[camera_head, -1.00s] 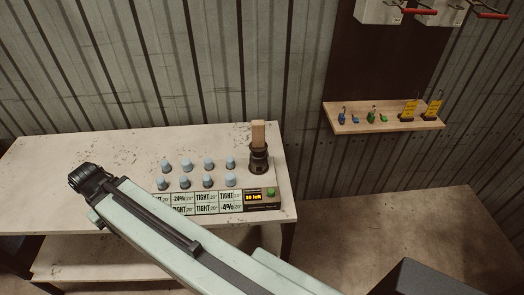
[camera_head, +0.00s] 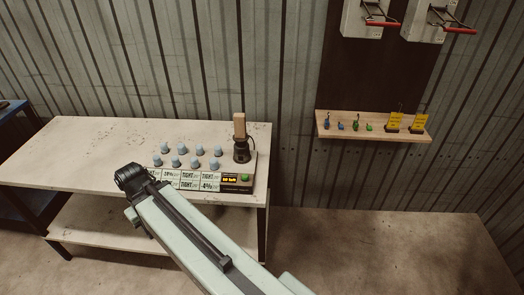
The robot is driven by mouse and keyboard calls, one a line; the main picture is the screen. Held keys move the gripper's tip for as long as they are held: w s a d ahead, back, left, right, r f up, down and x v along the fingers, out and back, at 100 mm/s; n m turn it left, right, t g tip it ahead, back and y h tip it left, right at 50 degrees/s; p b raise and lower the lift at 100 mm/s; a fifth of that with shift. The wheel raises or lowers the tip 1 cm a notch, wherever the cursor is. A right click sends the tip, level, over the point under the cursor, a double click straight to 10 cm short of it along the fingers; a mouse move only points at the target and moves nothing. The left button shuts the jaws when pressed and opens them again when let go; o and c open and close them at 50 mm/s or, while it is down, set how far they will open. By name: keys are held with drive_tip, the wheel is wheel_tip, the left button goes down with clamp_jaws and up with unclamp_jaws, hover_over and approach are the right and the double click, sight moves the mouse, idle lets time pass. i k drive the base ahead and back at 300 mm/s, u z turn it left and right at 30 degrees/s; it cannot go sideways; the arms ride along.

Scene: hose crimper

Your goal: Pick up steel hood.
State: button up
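I cannot pick out a steel hood with certainty in this view. Several small pale blue caps (camera_head: 199,150) stand in two rows on a panel on the bench. A dark upright tool with a wooden handle (camera_head: 240,127) stands at the panel's right end. My pale green arm reaches up from the bottom to a dark joint in front of the bench's front edge. No gripper fingers show, so I cannot see whether anything is held.
The pale bench (camera_head: 90,150) has bare room on its left. A small wooden shelf (camera_head: 375,132) on the wall holds coloured padlocks and yellow tags (camera_head: 420,121). Grey boxes with red handles (camera_head: 381,23) hang above it. The floor at right is clear.

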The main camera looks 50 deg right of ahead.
sight(241, 152)
drive_tip(key=u, duration=0.15)
drive_tip(key=i, duration=0.9)
drive_tip(key=z, duration=0.1)
